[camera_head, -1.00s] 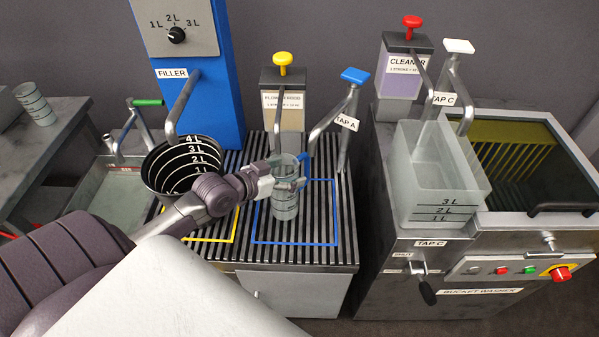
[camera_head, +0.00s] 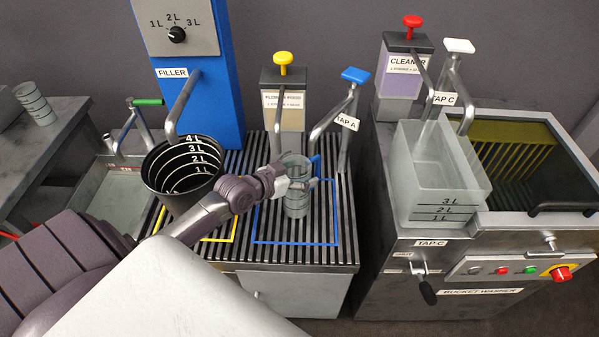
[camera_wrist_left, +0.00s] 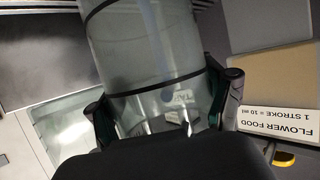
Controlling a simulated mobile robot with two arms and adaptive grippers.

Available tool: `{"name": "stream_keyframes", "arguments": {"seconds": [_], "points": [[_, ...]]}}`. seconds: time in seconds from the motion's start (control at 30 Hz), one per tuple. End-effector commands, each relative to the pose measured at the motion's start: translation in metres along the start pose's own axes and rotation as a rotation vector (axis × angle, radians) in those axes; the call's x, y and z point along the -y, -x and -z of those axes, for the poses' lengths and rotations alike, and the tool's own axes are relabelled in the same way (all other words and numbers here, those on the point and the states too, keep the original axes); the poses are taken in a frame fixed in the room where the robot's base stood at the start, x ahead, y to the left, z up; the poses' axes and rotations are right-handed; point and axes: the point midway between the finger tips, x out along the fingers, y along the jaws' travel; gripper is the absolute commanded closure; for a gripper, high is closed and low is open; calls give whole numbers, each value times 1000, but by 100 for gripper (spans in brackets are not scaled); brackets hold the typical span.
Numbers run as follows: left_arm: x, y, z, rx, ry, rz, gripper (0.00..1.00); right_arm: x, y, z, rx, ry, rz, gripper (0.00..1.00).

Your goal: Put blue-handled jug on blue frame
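The blue-handled jug (camera_head: 297,203) is a clear grey cylinder with dark rings, upright, its blue handle (camera_head: 316,164) at the upper right. In the head view its base appears inside the blue frame (camera_head: 290,243) outlined on the slatted grate; I cannot tell whether it touches the slats. My left gripper (camera_head: 294,184) reaches in from the left with its fingers around the jug. The left wrist view shows the jug (camera_wrist_left: 150,55) between both fingers (camera_wrist_left: 165,115), which press against its sides. My right gripper is not in view.
A black bucket (camera_head: 160,190) stands on the yellow frame (camera_head: 234,225), left of the jug and close to my left arm. The flower food dispenser (camera_head: 283,105) and blue-topped Tap A (camera_head: 350,120) stand behind. A clear container (camera_head: 450,165) stands at right.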

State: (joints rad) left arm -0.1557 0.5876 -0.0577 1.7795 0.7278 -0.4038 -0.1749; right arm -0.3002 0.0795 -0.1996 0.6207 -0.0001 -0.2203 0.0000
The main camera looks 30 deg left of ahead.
Motion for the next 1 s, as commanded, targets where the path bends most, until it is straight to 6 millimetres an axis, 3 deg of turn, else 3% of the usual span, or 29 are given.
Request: {"name": "stream_keyframes", "arguments": {"seconds": [0.03,0.1,0.53,1.0], "points": [[0,0,0,1,0,0,9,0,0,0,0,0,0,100],[0,0,0,1,0,0,0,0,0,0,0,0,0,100],[0,6,1,3,-1,0,0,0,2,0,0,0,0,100],[-1,96,2,4,-2,-3,0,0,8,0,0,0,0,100]]}}
